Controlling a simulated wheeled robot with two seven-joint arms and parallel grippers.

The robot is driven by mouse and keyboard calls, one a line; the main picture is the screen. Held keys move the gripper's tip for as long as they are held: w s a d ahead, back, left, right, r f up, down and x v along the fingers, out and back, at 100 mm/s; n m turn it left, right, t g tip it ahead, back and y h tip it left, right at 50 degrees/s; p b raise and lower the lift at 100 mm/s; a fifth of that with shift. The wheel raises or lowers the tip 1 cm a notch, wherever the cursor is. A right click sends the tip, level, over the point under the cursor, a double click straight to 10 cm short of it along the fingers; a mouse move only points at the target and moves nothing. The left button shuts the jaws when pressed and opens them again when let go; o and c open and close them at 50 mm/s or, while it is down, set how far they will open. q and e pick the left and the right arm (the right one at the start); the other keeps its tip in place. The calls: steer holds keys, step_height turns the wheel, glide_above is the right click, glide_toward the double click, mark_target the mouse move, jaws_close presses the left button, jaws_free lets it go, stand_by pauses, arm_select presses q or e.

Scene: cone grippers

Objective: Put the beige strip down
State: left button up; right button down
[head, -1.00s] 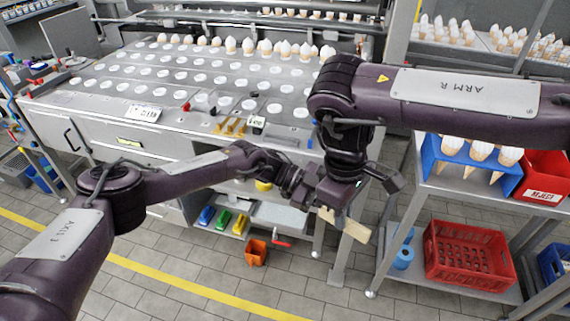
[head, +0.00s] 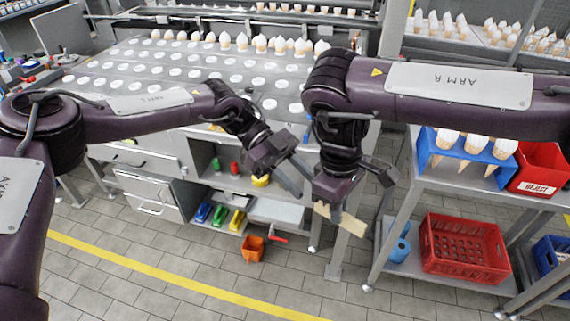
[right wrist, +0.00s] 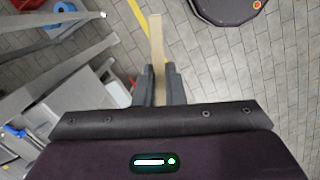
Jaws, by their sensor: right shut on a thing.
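The beige strip (head: 350,223) is a flat, pale, narrow piece. It hangs in the air, clear of the floor, between the machine table and the shelf cart. My right gripper (head: 335,208) points down and is shut on it. In the right wrist view the strip (right wrist: 156,38) sticks out beyond the two dark fingers of my right gripper (right wrist: 160,78), which grip its near part. My left gripper (head: 294,180) is just left of my right gripper, pointing down and right. No object shows in it, and its finger gap is not clear.
The machine table (head: 110,65) with rows of white discs stands behind my arms. A shelf cart (head: 420,188) at right carries a blue cone rack (head: 430,160), a red reject bin (head: 540,172) and a red crate (head: 465,250). An orange bin (head: 252,249) stands on the floor.

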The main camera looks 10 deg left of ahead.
arm_select(q)
steer(key=x, duration=0.6)
steer(key=shift+s+d+f, duration=0.1)
steer(key=shift+d+f, duration=0.05)
steer(key=shift+d, duration=0.1)
steer(key=c, duration=0.6)
steer(key=o, duration=0.6)
steer(key=shift+a, duration=0.1)
